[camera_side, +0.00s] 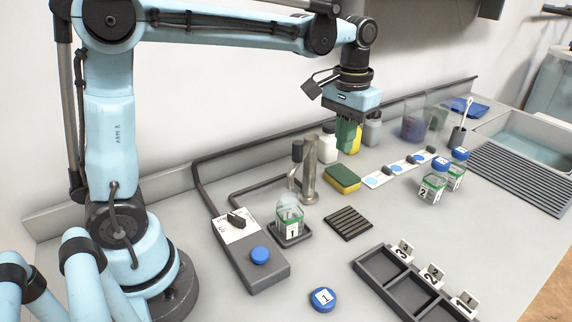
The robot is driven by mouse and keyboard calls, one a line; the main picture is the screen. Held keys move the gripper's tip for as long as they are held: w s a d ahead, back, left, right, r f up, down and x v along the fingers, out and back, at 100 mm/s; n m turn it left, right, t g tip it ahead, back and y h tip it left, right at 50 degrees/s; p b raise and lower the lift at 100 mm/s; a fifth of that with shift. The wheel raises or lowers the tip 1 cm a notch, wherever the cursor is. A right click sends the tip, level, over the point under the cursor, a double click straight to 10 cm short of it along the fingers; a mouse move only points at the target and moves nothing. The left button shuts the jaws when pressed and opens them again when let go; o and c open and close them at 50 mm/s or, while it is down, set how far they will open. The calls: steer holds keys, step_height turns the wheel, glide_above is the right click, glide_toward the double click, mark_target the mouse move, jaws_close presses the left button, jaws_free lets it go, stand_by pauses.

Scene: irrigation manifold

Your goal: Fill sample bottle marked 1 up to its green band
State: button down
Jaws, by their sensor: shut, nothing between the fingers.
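Sample bottle 1 (290,219) is a clear, uncapped bottle with a green band and a label "1". It stands upright on a small dark drip tray (303,236), beside and below the metal tap (309,172). The water level inside is too small to make out. A blue cap marked 1 (322,298) lies on the counter in front. A grey control box (262,277) has a black dial (236,219) on a white plate and a blue button (260,255). My gripper (346,146) is shut and empty, pointing down above the back of the counter, behind and right of the tap.
A green-yellow sponge (342,180) and slotted black mat (348,222) lie right of the tap. A rack (383,268) with tags 3, 2, 1 is at front.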

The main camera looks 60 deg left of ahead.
step_height(320, 180, up, 5)
steer(key=m+t+h, duration=0.2)
steer(key=m+h, duration=0.6)
steer(key=h, duration=0.1)
glide_above(257, 249)
step_height(257, 249, down, 7)
steer(key=shift+f, duration=4.35)
steer(key=shift+f, duration=0.2)
steer(key=shift+f, duration=0.25)
